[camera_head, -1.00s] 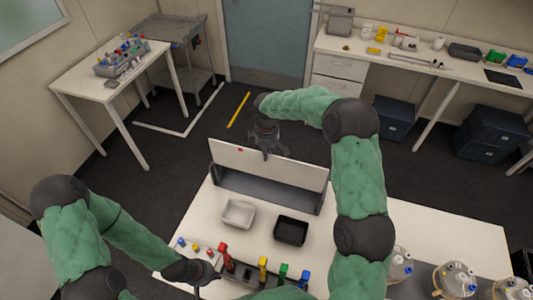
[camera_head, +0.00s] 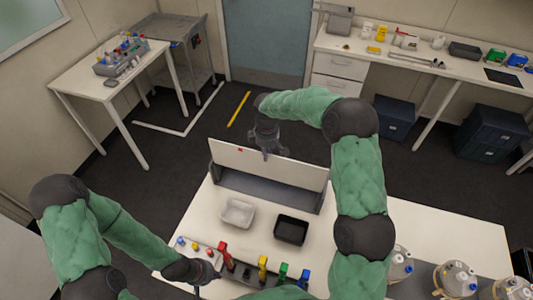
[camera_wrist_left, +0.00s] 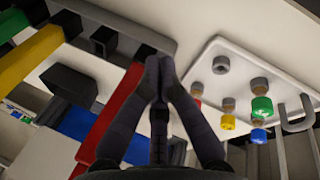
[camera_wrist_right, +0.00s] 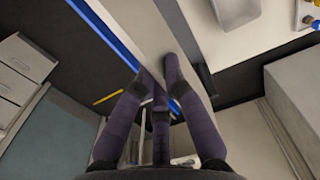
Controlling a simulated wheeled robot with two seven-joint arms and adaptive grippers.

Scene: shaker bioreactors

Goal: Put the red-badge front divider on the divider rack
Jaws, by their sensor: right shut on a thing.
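A white divider panel with a small red badge (camera_head: 285,168) stands upright along the far edge of the white table. Its lower part meets a long grey piece (camera_head: 262,190); I cannot tell if this is the divider rack. My right gripper (camera_head: 266,155) is shut on the panel's top edge, right of the badge. In the right wrist view its fingers (camera_wrist_right: 160,78) straddle the panel (camera_wrist_right: 138,42), with a blue strip along one side. My left gripper (camera_head: 212,277) is low over the table's near left. Its fingers (camera_wrist_left: 160,72) look shut and empty in the left wrist view.
A white tray (camera_head: 224,212) and a black tray (camera_head: 277,234) stand before the panel. Red, yellow, green and blue handled tools (camera_head: 262,270) line the near edge beside a small plate of coloured knobs (camera_head: 188,243). Glass vessels (camera_head: 455,283) stand at the right.

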